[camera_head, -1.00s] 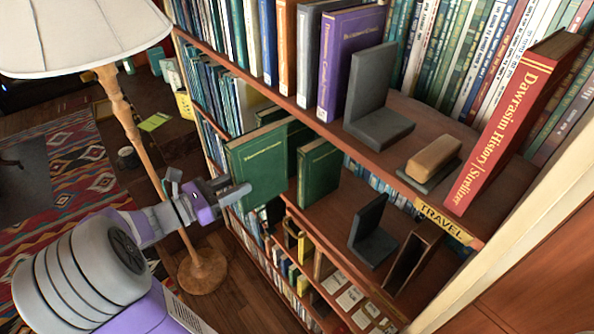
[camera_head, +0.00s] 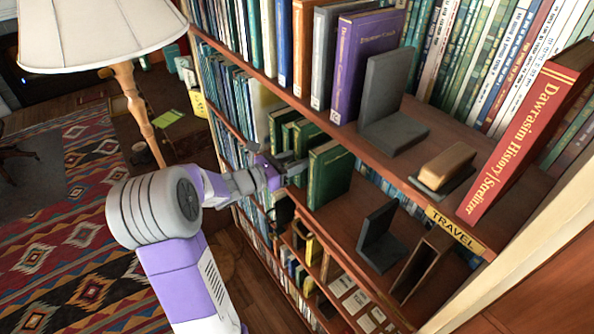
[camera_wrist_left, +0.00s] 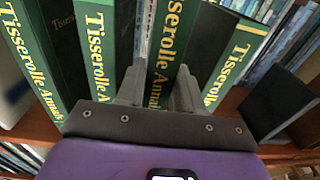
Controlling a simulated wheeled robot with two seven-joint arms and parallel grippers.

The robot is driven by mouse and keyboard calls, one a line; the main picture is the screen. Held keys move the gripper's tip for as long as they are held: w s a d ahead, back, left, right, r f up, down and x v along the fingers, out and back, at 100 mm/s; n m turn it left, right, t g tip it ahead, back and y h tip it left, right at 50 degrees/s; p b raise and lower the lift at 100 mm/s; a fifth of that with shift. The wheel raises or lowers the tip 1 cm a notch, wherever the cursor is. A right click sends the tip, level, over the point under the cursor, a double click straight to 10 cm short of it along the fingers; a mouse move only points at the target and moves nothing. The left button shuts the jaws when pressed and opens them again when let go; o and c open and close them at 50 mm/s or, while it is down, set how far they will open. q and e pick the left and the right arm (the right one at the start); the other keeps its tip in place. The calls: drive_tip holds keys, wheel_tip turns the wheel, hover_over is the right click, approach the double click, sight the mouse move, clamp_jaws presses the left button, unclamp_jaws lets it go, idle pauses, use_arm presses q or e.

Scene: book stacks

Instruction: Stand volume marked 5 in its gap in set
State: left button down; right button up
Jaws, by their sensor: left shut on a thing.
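My left gripper (camera_head: 288,171) is at the front edge of the middle shelf, shut on a green volume (camera_wrist_left: 172,50) with gold "Tisserolle Annals"-like lettering. The number on its spine cannot be read; the gripper hides its lower part. In the wrist view the held volume is upright between its green neighbours, two to the left (camera_wrist_left: 97,50) and one to the right (camera_wrist_left: 228,66). In the head view the right neighbour (camera_head: 331,176) stands at the row's end. Whether the held volume touches its neighbours or rests on the shelf cannot be told. My right gripper is out of view.
A dark bookend (camera_head: 379,238) stands right of the green set, with bare shelf between. Above are a purple book (camera_head: 364,60), a grey bookend (camera_head: 388,95) and a leaning red book (camera_head: 525,135). A lamp (camera_head: 135,100) stands left.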

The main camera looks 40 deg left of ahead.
sight(297, 185)
use_arm(q)
wheel_tip(297, 185, down, 4)
drive_tip(key=shift+w+r, duration=0.1)
drive_tip(key=shift+r, duration=0.1)
drive_tip(key=shift+w+f, duration=0.1)
drive_tip(key=shift+w, duration=0.05)
drive_tip(key=shift+f+b, duration=0.15)
drive_tip(key=shift+b, duration=0.25)
drive_tip(key=c, duration=0.7)
unclamp_jaws()
drive_tip(key=shift+f, duration=0.1)
